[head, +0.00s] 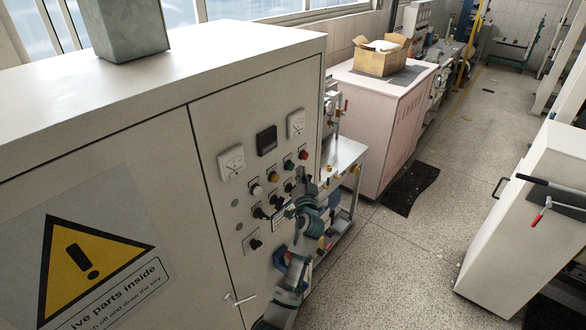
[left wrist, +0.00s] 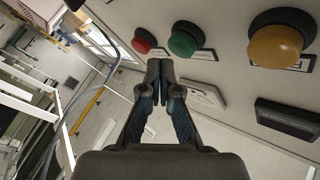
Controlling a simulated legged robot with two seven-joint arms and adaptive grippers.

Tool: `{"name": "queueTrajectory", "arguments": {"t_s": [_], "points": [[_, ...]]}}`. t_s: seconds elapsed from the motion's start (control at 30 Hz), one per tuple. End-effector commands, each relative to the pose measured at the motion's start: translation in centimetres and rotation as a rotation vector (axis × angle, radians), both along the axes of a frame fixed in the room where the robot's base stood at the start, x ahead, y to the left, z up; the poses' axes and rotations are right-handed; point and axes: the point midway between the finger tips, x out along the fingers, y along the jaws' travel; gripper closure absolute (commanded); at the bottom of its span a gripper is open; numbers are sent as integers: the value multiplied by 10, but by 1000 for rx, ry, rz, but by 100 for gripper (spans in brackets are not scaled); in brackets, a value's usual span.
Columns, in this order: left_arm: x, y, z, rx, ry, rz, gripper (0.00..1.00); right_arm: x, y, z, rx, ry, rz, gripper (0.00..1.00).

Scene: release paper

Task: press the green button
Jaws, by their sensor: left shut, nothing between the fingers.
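The green button (head: 289,165) is on the front panel of the white cabinet, between the red button (head: 303,155) and the yellow button (head: 273,176). In the left wrist view the green button (left wrist: 185,40) sits just beyond and to the right of the fingertips. The red button (left wrist: 144,41) is left of it and the large yellow button (left wrist: 276,46) is at the right. My left gripper (left wrist: 159,66) is shut and empty, pointing toward the panel; contact with the green button is not seen. In the head view my left gripper (head: 303,182) is just below the buttons. My right gripper is not visible.
The white cabinet (head: 150,150) carries gauges, a black display (head: 267,140) and several black knobs near the buttons. A metal cart (head: 345,155) and a pink cabinet with a cardboard box (head: 382,56) stand behind. Open floor lies to the right.

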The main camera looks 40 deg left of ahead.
Motion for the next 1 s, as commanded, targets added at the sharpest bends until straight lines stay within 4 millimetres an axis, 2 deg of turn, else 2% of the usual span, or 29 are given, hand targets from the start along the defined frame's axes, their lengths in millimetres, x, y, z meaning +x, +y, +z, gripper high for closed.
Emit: {"name": "queueTrajectory", "arguments": {"t_s": [1.0], "points": [[-1, 8, 2, 0, 0, 0, 100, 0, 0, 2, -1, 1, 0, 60]]}}
